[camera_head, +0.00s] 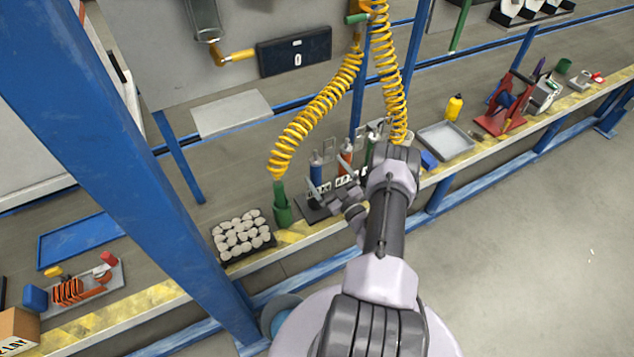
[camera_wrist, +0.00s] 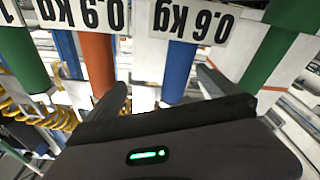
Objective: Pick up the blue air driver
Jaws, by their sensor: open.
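The blue air driver (camera_head: 316,171) stands upright in a dark rack on the bench in the head view. In the wrist view its blue body (camera_wrist: 179,72) appears between my two fingers, under an upside-down "0.6 kg" label. My gripper (camera_head: 334,197) is open and close in front of the rack. In the wrist view my gripper (camera_wrist: 164,80) has its fingers apart, with nothing clearly held.
An orange-red driver (camera_wrist: 97,62) is beside the blue one, and a green driver (camera_wrist: 272,60) is on its other side. Yellow coiled hoses (camera_head: 318,110) hang above the bench. A green holder (camera_head: 283,208) and a tray of pale round pieces (camera_head: 241,236) stand left of the rack.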

